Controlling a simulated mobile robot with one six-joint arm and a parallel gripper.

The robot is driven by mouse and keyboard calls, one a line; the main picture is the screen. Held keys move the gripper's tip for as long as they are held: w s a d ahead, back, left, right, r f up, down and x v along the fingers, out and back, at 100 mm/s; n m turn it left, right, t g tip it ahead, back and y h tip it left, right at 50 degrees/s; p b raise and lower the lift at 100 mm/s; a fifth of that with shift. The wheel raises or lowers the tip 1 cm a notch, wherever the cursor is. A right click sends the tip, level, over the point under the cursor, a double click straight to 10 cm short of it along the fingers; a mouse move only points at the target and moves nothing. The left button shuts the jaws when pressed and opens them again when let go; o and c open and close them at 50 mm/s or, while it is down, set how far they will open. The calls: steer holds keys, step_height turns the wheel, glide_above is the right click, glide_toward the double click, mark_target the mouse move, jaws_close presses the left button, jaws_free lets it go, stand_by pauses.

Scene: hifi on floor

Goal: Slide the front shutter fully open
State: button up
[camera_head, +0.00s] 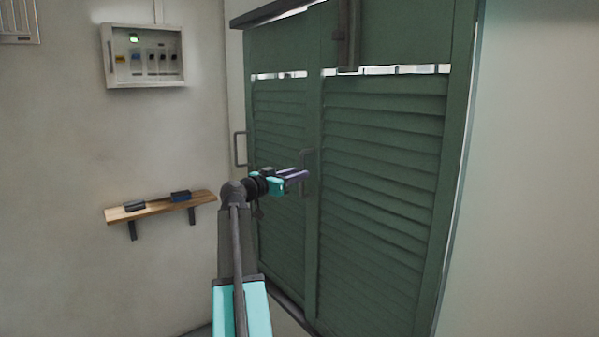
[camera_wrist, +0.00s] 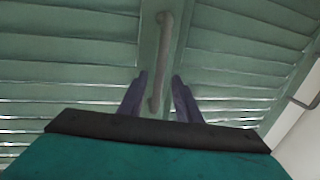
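Two green louvered shutters fill the wall opening in the head view: a right panel (camera_head: 385,165) and a left panel (camera_head: 280,130). The right panel seems to be the front shutter. A grey bar handle (camera_head: 307,153) stands upright on its left stile and shows in the wrist view (camera_wrist: 166,60). My gripper (camera_head: 304,174) is at the handle's height, its purple fingers pointing at it. In the wrist view my gripper (camera_wrist: 160,76) is open, with the handle's lower end seen between the fingers. I cannot tell whether the fingers reach around it.
A second handle (camera_head: 240,149) is at the left panel's outer edge. A dark rail (camera_head: 275,12) runs above the panels. A wooden shelf (camera_head: 160,205) with two small dark items and an electrical box (camera_head: 143,56) are on the left wall. The right wall is bare.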

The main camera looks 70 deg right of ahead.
mark_target(301, 193)
steer(key=shift+p+x, duration=0.3)
steer(key=shift+x, duration=1.2)
steer(key=shift+c, duration=0.4)
